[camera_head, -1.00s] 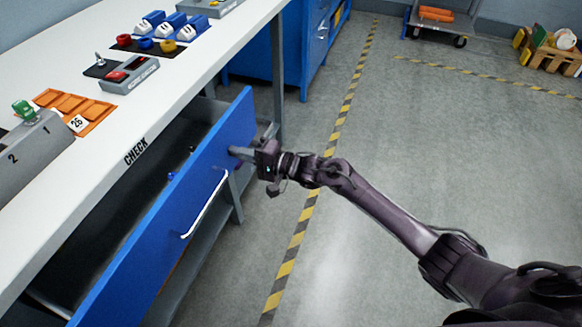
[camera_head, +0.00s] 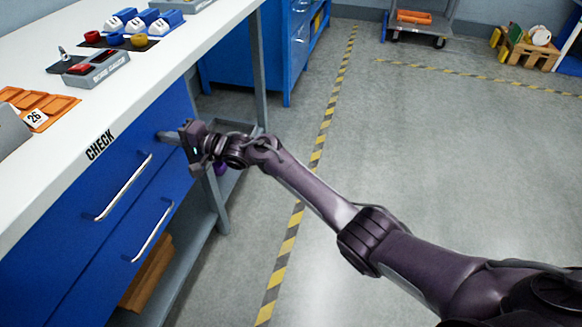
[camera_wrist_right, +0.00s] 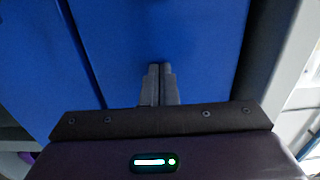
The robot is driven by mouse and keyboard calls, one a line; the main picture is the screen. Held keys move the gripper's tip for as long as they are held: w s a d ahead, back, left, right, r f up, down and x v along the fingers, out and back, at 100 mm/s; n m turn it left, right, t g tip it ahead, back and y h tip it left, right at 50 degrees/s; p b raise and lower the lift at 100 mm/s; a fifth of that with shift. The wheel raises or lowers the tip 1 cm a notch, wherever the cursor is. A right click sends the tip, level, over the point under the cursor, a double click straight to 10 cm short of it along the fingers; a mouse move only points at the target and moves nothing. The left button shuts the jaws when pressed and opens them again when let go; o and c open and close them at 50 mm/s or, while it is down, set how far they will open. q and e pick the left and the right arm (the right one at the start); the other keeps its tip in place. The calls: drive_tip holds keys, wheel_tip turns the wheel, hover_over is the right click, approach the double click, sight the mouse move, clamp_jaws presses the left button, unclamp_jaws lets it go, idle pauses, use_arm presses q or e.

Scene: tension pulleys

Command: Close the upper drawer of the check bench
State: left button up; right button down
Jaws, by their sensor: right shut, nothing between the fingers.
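The check bench (camera_head: 150,75) stands at the left with a white top and the label CHECK on its front edge. Its blue upper drawer (camera_head: 75,200) sits in the bench with its front close under the top; no opening shows above it. Its silver handle (camera_head: 124,188) runs along the front. My right gripper (camera_head: 168,135) is shut and empty, its fingertips against or very near the far end of the drawer front. In the right wrist view the shut fingers (camera_wrist_right: 160,72) point at the blue drawer front (camera_wrist_right: 165,30). My left gripper is not in view.
A lower drawer with its own handle (camera_head: 152,230) is below, flush or nearly so. Wood pieces (camera_head: 147,272) lie on the shelf underneath. A blue cabinet (camera_head: 240,55) stands behind the bench. The floor to the right is clear up to a cart (camera_head: 425,20) and a pallet (camera_head: 530,50).

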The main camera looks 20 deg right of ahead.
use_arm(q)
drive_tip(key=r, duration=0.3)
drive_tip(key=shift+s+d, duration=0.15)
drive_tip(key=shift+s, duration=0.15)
use_arm(e)
drive_tip(key=shift+w+a+r, duration=0.25)
drive_tip(key=shift+r, duration=0.1)
